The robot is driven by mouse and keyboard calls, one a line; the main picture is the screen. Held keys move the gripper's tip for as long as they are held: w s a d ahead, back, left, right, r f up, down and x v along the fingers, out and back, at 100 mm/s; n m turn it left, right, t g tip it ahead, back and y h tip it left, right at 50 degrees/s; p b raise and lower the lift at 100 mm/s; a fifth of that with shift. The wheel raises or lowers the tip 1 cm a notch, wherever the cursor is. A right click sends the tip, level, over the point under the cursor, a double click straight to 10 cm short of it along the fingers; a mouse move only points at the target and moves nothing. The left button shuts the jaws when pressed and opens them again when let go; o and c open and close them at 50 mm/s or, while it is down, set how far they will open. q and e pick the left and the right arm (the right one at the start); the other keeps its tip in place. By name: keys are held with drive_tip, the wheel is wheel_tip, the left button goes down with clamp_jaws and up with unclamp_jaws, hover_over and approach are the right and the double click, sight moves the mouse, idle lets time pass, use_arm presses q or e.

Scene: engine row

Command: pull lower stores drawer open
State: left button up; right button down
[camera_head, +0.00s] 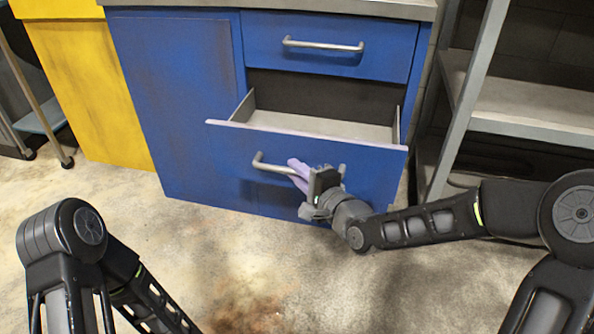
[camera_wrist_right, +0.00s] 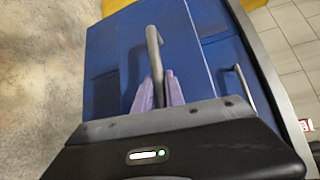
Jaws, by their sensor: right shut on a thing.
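The lower stores drawer (camera_head: 230,150) of the blue cabinet stands partly open in the head view, and its inside looks empty. Its grey bar handle (camera_head: 262,164) runs across the drawer front. My right gripper (camera_head: 299,170), with pale purple fingers, is shut on this handle near its right part and hides some of it. In the right wrist view the handle (camera_wrist_right: 153,45) runs between the two purple fingers (camera_wrist_right: 158,92). My left arm shows at the lower left of the head view, but its gripper is out of view.
The upper drawer (camera_head: 330,30) is shut, with its own handle (camera_head: 323,45). A blue door (camera_head: 180,100) is at left, beside a yellow cabinet (camera_head: 85,85). Metal shelving (camera_head: 530,115) stands close at right. The stained floor (camera_head: 190,240) in front is clear.

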use_arm(q)
drive_tip(key=shift+s+a, duration=0.15)
drive_tip(key=shift+s, duration=0.25)
use_arm(e)
drive_tip(key=shift+s+a, duration=0.1)
drive_tip(key=shift+s, duration=0.25)
drive_tip(key=c, duration=1.4)
unclamp_jaws()
